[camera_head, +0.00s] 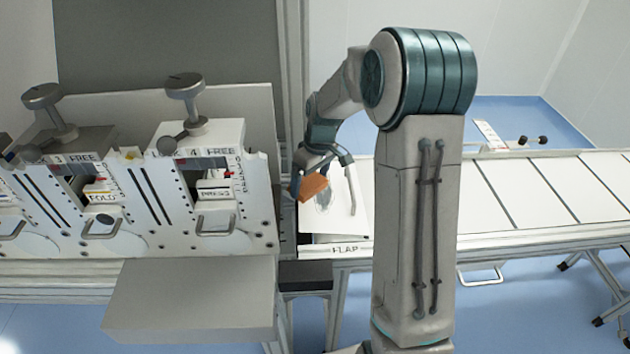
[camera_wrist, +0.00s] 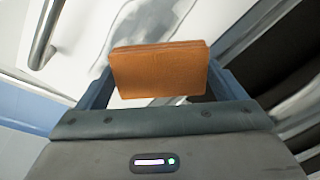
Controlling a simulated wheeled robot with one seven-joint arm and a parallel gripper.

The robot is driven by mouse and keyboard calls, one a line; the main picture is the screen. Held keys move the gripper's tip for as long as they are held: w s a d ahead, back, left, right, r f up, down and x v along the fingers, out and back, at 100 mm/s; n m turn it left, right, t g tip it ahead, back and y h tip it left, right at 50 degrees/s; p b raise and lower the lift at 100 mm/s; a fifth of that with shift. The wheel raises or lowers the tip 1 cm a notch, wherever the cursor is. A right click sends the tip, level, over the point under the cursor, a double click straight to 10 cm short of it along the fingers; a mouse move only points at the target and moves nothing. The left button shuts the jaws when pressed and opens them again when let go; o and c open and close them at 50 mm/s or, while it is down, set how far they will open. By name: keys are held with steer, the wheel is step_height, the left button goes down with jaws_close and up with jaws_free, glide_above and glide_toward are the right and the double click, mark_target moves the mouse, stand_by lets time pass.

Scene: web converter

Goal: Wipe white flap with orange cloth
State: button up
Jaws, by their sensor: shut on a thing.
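The orange cloth (camera_head: 314,187) is a folded, block-like pad, held in my gripper (camera_head: 312,172). In the wrist view the cloth (camera_wrist: 160,70) sits between the two fingers of my gripper (camera_wrist: 158,85), which is shut on it. The white flap (camera_head: 347,222) is a pale panel with the label FLAP at its front edge and a grey smudge on its surface. The cloth is over the left part of the flap, beside the smudge. I cannot tell whether it touches. In the wrist view the flap (camera_wrist: 95,55) shows behind the cloth, with a dark grey smear.
A metal handle bar (camera_wrist: 46,35) stands on the flap's side in the wrist view. The machine (camera_head: 140,180) with knobs and FOLD and PRESS units stands left. A long white conveyor table (camera_head: 535,195) runs right. A grey box-shaped ledge (camera_head: 190,300) juts out in front.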

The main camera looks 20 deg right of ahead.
mark_target(325, 183)
steer(key=shift+s+d+f, duration=0.15)
steer(key=shift+d, duration=0.85)
steer(key=shift+s+d+f, duration=0.1)
steer(key=shift+d, duration=0.9)
steer(key=shift+s+d+f+b, duration=0.25)
steer(key=shift+d+b, duration=0.05)
steer(key=shift+d, duration=0.3)
steer(key=shift+s+d+f+b, duration=0.2)
steer(key=shift+d+b, duration=0.1)
steer(key=shift+d, duration=0.3)
steer(key=shift+a, duration=0.1)
steer(key=shift+w+r+p, duration=0.35)
steer(key=shift+w+r, duration=0.05)
steer(key=shift+w, duration=0.25)
steer(key=shift+w+d, duration=0.3)
steer(key=shift+w, duration=0.05)
steer(key=shift+w+a+r, duration=0.1)
steer(key=shift+w+a, duration=0.25)
steer(key=shift+a, duration=0.25)
steer(key=shift+w+d+f, duration=0.25)
steer(key=shift+d, duration=0.15)
steer(key=shift+f, duration=0.1)
